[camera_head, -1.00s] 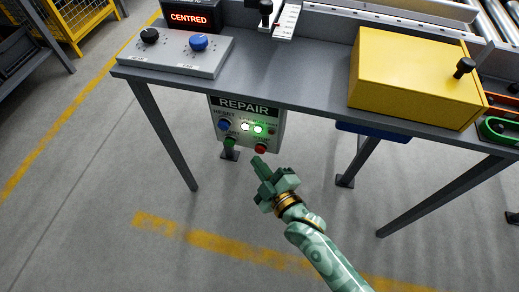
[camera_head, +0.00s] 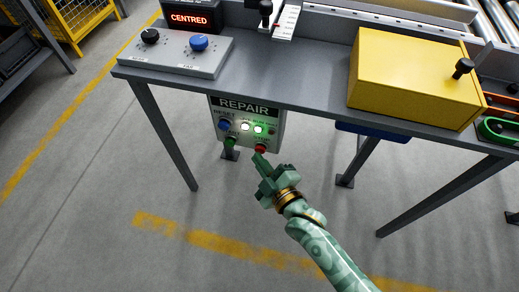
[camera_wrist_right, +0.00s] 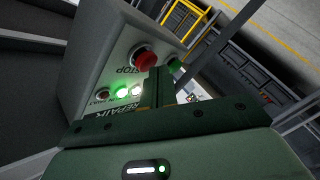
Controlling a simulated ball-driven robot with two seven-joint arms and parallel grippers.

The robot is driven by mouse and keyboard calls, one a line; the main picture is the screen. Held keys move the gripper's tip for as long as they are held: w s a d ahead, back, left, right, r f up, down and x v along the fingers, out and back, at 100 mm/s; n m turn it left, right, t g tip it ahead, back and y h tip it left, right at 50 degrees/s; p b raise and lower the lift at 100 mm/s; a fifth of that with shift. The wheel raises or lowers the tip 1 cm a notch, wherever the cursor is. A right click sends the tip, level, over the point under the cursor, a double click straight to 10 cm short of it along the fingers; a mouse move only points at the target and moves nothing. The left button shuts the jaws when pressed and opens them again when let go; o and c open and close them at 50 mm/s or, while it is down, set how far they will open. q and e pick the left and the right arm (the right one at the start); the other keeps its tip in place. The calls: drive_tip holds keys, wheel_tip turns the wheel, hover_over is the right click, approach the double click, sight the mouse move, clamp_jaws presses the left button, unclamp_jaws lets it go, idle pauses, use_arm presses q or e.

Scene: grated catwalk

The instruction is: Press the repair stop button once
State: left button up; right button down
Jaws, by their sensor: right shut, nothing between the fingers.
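The grey repair box (camera_head: 234,113) hangs below the front edge of the bench. Its red stop button (camera_head: 260,149) sits at the lower right, and a green button (camera_head: 230,142) is at the lower left. My right gripper (camera_head: 259,158) is shut and empty, its tips close to the red button. In the right wrist view, the stop button (camera_wrist_right: 145,59) is beside the closed fingers (camera_wrist_right: 160,78), with the word STOP upside down. I cannot tell whether they touch. A white lamp and a green lamp (camera_head: 258,129) are lit. My left gripper is out of view.
The grey bench (camera_head: 290,75) carries a control panel (camera_head: 180,55) with black and blue knobs, a display (camera_head: 190,18) reading CENTRED and a yellow box (camera_head: 410,75). A blue knob (camera_head: 224,125) is on the repair box. Bench legs stand on both sides; floor in front is clear.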

drive_tip(key=shift+w+d, duration=0.25)
drive_tip(key=shift+w, duration=0.45)
idle(0.6)
drive_tip(key=shift+s+a+p, duration=0.2)
drive_tip(key=shift+s, duration=0.4)
drive_tip(key=shift+s+a+p, duration=0.15)
drive_tip(key=shift+s+p, duration=0.05)
drive_tip(key=shift+s, duration=0.35)
drive_tip(key=s, duration=0.1)
drive_tip(key=s+a+p, duration=0.1)
drive_tip(key=s, duration=0.2)
drive_tip(key=shift+s+a, duration=0.3)
drive_tip(key=shift+s, duration=0.1)
idle(0.6)
